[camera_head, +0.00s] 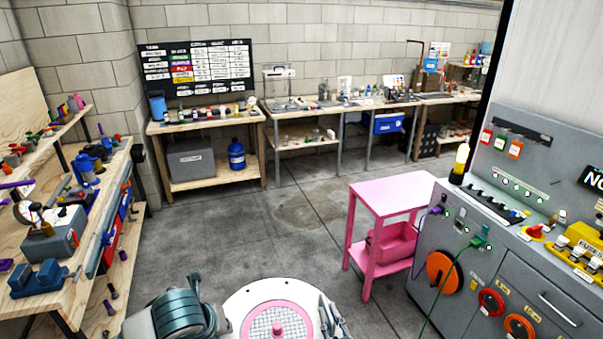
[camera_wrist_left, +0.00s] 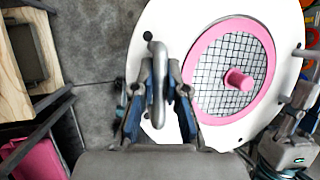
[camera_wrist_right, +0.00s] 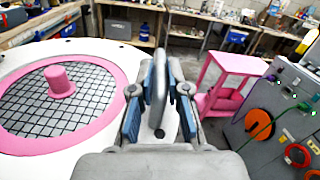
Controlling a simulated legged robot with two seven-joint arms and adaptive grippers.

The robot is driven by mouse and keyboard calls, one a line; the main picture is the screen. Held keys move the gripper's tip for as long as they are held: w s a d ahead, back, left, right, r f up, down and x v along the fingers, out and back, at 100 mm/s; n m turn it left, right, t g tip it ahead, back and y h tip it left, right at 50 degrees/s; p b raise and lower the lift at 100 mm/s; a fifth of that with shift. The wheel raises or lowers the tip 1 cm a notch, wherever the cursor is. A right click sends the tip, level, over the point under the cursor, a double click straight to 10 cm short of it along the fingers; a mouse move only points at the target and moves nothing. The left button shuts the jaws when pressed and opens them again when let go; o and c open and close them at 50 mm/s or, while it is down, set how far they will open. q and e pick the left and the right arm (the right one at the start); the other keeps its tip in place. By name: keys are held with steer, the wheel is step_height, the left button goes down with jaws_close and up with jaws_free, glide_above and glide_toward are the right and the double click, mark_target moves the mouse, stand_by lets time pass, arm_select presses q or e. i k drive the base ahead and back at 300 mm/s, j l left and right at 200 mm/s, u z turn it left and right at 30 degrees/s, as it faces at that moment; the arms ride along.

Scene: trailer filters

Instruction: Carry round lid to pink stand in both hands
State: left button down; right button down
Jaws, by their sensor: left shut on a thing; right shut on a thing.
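The round lid (camera_head: 272,290) is white with a pink ring, a dark mesh and a pink knob in its middle. It shows low in the head view, cut off by the bottom edge. In the left wrist view my left gripper (camera_wrist_left: 158,80) is shut on a grey handle at the lid's rim. In the right wrist view my right gripper (camera_wrist_right: 159,85) is shut on the handle at the opposite rim; it also shows in the head view (camera_head: 329,317). The pink stand (camera_head: 390,193) is ahead and to the right, apart from the lid. Its top is bare.
A pink bin (camera_head: 393,243) sits on the stand's lower shelf. A grey control panel (camera_head: 470,262) stands close on the stand's right. A cluttered wooden workbench (camera_head: 75,262) runs along the left. The concrete floor (camera_head: 250,235) ahead is clear up to the back benches.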

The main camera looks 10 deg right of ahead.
mark_target(405, 190)
steer(key=i, duration=3.3)
steer(key=i+z, duration=0.15)
steer(key=z, duration=0.3)
steer(key=i+z, duration=0.15)
steer(key=z, duration=1.5)
